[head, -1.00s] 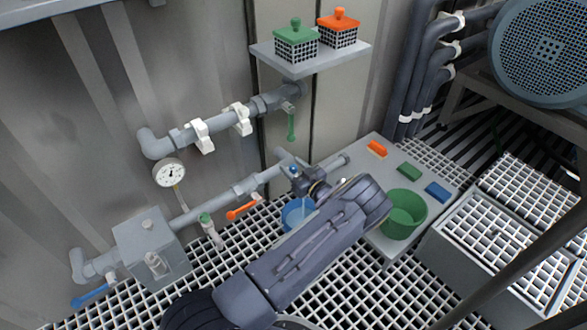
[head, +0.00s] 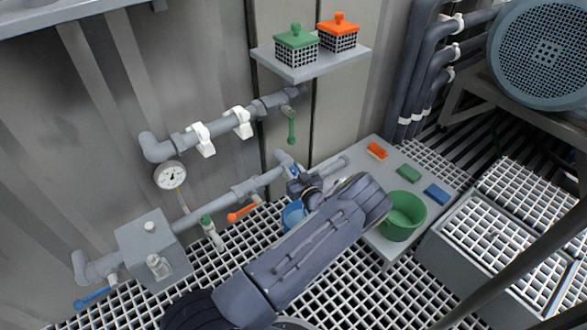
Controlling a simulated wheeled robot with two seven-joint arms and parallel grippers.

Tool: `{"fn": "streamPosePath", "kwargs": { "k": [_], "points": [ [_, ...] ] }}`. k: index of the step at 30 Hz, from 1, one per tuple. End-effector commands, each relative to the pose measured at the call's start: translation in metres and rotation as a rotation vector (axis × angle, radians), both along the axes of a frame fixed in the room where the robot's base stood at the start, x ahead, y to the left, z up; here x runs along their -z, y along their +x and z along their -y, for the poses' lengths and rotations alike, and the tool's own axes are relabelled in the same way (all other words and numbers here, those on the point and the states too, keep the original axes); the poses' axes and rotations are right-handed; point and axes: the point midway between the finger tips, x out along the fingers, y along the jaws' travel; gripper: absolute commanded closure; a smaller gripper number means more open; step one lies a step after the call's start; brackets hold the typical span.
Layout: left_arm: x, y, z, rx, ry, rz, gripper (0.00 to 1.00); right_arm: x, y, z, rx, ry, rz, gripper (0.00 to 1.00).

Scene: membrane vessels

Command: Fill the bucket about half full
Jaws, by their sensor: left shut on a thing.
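A blue bucket (head: 291,215) stands under the pipe outlet, mostly hidden behind my left arm. Its water level cannot be made out, and no stream shows in the visible part. My left gripper (head: 297,181) is at the tap above the bucket, shut on the tap's blue handle (head: 294,171); the fingers are small and partly hidden by the wrist. A green bucket (head: 399,229) stands on the grey bench (head: 349,151), right of my arm. My right gripper is out of view.
Orange (head: 377,151), green (head: 408,173) and blue blocks (head: 437,194) lie on the bench. Left are a pressure gauge (head: 170,175), an orange-handled valve (head: 242,213) and a grey box (head: 153,250) on the pipework. A shelf (head: 310,66) with two lidded baskets hangs above.

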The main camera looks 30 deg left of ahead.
Motion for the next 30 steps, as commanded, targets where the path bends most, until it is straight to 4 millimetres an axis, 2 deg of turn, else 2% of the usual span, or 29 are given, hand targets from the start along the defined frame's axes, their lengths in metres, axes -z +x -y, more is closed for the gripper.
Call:
{"fn": "streamPosePath", "kwargs": {
  "k": [18,30],
  "points": [
    [0.001,-0.003,-0.003,0.552,-0.003,-0.005,0.96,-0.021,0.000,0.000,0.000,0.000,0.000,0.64],
    [0.001,-0.001,-0.002,0.765,-0.003,-0.001,0.96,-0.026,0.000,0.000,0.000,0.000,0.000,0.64]
  ]
}}
